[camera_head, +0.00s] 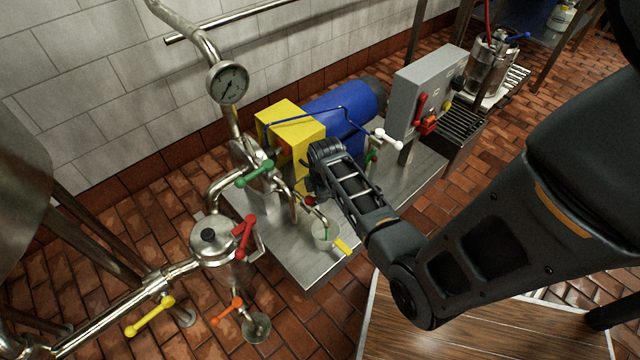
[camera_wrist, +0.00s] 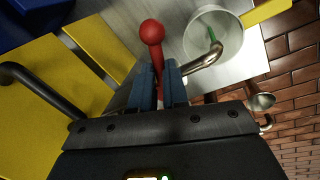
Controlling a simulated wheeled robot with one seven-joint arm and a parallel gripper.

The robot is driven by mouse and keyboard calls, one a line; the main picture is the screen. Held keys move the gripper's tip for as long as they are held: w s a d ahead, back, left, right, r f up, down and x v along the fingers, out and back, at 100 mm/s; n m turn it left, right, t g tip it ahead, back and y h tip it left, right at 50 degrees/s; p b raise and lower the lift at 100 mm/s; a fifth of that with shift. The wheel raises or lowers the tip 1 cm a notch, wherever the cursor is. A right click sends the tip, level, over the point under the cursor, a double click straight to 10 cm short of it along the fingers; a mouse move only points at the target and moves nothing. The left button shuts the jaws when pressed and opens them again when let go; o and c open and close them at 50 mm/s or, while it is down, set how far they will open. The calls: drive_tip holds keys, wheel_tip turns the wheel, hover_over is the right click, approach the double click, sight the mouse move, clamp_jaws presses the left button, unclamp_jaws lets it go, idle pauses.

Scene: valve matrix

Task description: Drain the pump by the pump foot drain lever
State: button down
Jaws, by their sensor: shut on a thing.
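In the wrist view a red lever (camera_wrist: 152,34) with a ball knob rises between the blue fingertips of my gripper (camera_wrist: 160,86). The fingers are shut on its stem, and the knob stands clear beyond the tips. In the head view my gripper (camera_head: 314,182) is low beside the yellow box, with a bit of the red knob (camera_head: 309,199) showing. A bent metal spout (camera_wrist: 204,60) beside the lever ends over a pale round cup (camera_wrist: 228,38) with a yellow handle. A green strip shows inside the cup; I cannot tell what it is. The lever's base is hidden.
The yellow box (camera_head: 293,122) and blue motor (camera_head: 345,106) stand behind my gripper on a metal plate (camera_head: 285,250). A green-handled valve (camera_head: 255,173) and red-handled valve (camera_head: 244,238) are left. A grey control box (camera_head: 428,88) is right.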

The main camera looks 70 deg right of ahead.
drive_tip(key=a+m+p, duration=0.1)
drive_tip(key=m+p, duration=0.1)
drive_tip(key=m, duration=0.1)
drive_tip(key=a+m+g+p, duration=0.1)
drive_tip(key=m+p, duration=0.1)
drive_tip(key=m, duration=0.1)
drive_tip(key=a+m+p, duration=0.1)
drive_tip(key=m+p, duration=0.1)
drive_tip(key=m, duration=0.1)
drive_tip(key=shift+m+g, duration=0.4)
drive_tip(key=shift+w+a+m+g, duration=0.1)
drive_tip(key=shift+a+m+g, duration=0.05)
drive_tip(key=shift+m, duration=0.6)
drive_tip(key=shift+w+a+m+g, duration=0.1)
drive_tip(key=shift+a+m+g, duration=0.05)
drive_tip(key=shift+m, duration=0.6)
drive_tip(key=c, duration=1.1)
unclamp_jaws()
drive_tip(key=shift+w+p, duration=0.1)
drive_tip(key=shift+p, duration=0.2)
